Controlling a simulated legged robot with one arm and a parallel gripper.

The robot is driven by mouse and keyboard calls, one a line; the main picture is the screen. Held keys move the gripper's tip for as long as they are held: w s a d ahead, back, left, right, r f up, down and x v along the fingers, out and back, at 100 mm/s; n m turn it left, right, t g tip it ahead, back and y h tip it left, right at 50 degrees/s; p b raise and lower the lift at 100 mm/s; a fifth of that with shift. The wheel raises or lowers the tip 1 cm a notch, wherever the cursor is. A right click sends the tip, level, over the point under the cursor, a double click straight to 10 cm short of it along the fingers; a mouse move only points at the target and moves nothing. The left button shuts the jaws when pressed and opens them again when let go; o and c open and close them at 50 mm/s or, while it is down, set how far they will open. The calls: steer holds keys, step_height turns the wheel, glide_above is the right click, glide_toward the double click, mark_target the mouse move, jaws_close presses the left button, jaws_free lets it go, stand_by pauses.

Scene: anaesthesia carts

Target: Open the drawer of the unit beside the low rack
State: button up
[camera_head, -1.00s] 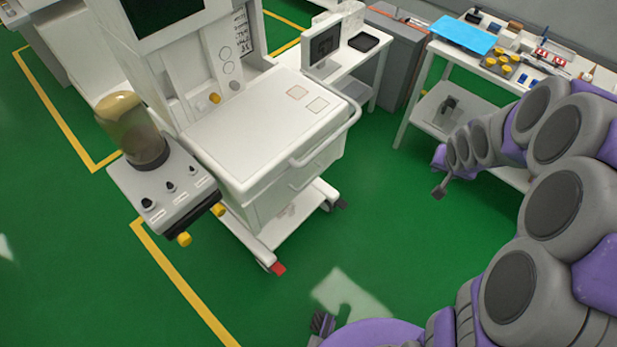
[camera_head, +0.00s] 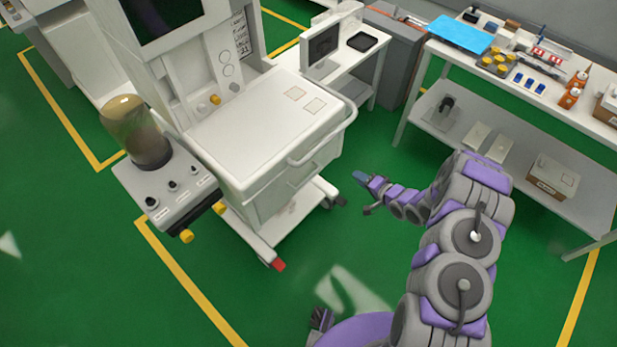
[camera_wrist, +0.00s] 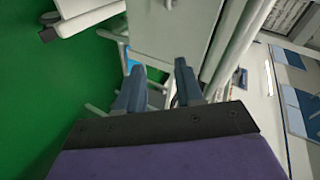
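The white anaesthesia unit (camera_head: 262,125) stands left of centre in the head view, with a rail handle (camera_head: 320,150) along its worktop edge. Its drawer front (camera_head: 290,195) sits below the worktop and looks closed. My gripper (camera_head: 364,193) hangs in the air to the right of the drawer front, apart from it. In the wrist view my gripper (camera_wrist: 160,80) has its two dark fingers spread with nothing between them. A pale panel of the unit (camera_wrist: 170,30) and a light bar (camera_wrist: 235,45) lie beyond the fingers. The drawer handle is not clear.
A white two-level rack (camera_head: 515,150) with small items stands at the right. A small table with a monitor (camera_head: 322,45) is behind the unit. A glass canister on a grey box (camera_head: 137,135) juts out at left. Wheeled feet (camera_head: 278,264) stick out below. Green floor in front is free.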

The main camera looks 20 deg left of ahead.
steer(key=s+a+f+m+g+y, duration=0.1)
steer(key=s+a+f+m+y, duration=0.2)
steer(key=s, duration=0.5)
steer(key=n+b, duration=0.1)
steer(key=b, duration=0.3)
glide_toward(307, 178)
steer(key=shift+y, duration=0.3)
steer(key=x, duration=0.3)
steer(key=f+x, duration=0.1)
steer(key=x, duration=0.6)
steer(key=shift+w+d+f, duration=0.1)
steer(key=shift+w+f, duration=0.1)
steer(key=shift+w, duration=0.05)
jaws_close()
